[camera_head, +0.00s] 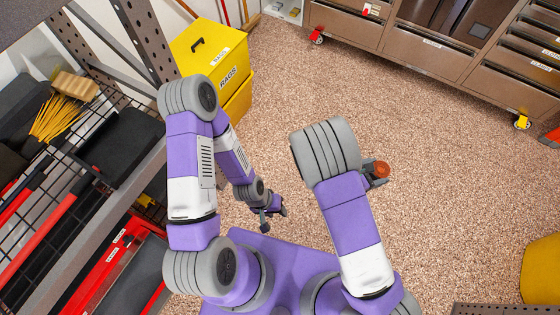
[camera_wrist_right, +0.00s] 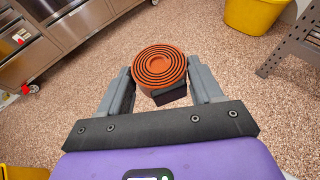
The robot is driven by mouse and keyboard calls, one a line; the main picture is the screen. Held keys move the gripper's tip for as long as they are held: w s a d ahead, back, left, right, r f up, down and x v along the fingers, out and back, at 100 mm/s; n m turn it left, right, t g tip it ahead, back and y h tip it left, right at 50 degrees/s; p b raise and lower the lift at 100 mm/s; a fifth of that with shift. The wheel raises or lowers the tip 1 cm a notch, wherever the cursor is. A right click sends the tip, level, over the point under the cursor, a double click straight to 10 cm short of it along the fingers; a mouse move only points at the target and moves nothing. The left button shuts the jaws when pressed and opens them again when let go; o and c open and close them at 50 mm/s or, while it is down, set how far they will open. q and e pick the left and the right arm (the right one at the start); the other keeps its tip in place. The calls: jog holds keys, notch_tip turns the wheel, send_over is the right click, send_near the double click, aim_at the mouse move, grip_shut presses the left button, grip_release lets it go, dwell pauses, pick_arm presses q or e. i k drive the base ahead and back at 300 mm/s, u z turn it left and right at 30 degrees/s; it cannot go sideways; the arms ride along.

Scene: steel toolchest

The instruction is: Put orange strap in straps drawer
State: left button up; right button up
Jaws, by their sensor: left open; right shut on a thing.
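The orange strap (camera_wrist_right: 160,66) is a tight coil of orange and dark bands. My right gripper (camera_wrist_right: 160,80) is shut on it, one finger on each side, and holds it above the floor. The strap also shows at the right gripper in the head view (camera_head: 381,169), partly hidden by the jaws. My left gripper (camera_head: 270,213) is open and empty, low over the floor beside my base. The steel toolchest (camera_head: 432,43) stands at the top right, away from both grippers. Its drawer labels are too small to read, so I cannot tell which is the straps drawer.
Yellow rags bins (camera_head: 216,59) stand at the upper left. A metal shelf (camera_head: 92,203) with tools and boxes runs along the left. A yellow bin (camera_head: 542,271) is at the lower right. The speckled floor between me and the toolchest is clear.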

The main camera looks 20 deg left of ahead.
aim_at(138, 290)
jog(key=i, duration=0.5)
jog(key=u, duration=4.75)
jog(key=i, duration=0.5)
jog(key=u, duration=0.05)
